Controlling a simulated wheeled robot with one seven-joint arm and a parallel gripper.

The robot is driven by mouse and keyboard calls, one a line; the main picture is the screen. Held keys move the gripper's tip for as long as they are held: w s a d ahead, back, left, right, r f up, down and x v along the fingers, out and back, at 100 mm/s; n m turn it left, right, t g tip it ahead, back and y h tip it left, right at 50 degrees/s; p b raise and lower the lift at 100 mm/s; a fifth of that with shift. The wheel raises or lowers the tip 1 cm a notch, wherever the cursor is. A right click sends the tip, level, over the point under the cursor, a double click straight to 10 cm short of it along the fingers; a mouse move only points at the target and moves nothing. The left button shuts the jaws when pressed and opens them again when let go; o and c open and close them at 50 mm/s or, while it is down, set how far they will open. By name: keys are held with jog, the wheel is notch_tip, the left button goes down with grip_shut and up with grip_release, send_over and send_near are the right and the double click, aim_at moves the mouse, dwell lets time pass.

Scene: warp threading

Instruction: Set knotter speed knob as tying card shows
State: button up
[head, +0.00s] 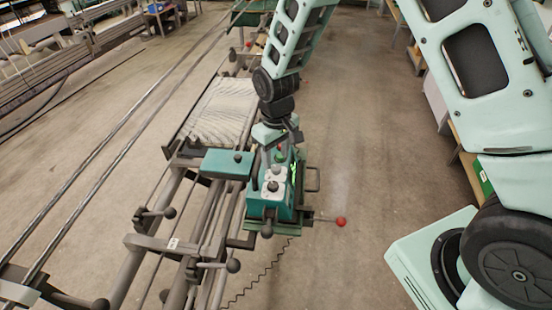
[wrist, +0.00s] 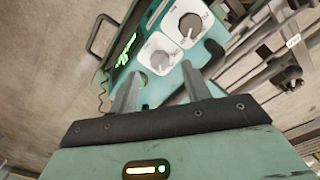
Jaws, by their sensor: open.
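The knotter is a teal box (head: 268,208) on the loom frame, with pale dial plates on its top. In the wrist view two grey pointer knobs show: a nearer one (wrist: 160,61) on a white dial and a farther, larger one (wrist: 190,25) on another white dial. Which is the speed knob I cannot tell; the dial marks are too small to read. My gripper (wrist: 160,72) is open above the knotter, its fingers on either side of the nearer knob in the picture, contact unclear. In the head view my gripper (head: 277,150) points down over the box. No readable tying card shows.
A green lit display (wrist: 127,49) is on the knotter's side. A red-ended lever (head: 340,221) sticks out to the right, and a coiled cable (head: 258,275) hangs below. Warp rods and clamps (head: 190,235) lie at left.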

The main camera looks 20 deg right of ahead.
aim_at(276, 167)
jog(key=shift+f, duration=1.7)
jog(key=c, duration=1)
jog(key=shift+n, duration=0.3)
jog(key=n+b, duration=0.1)
jog(key=n, duration=0.3)
jog(key=shift+n, duration=2.6)
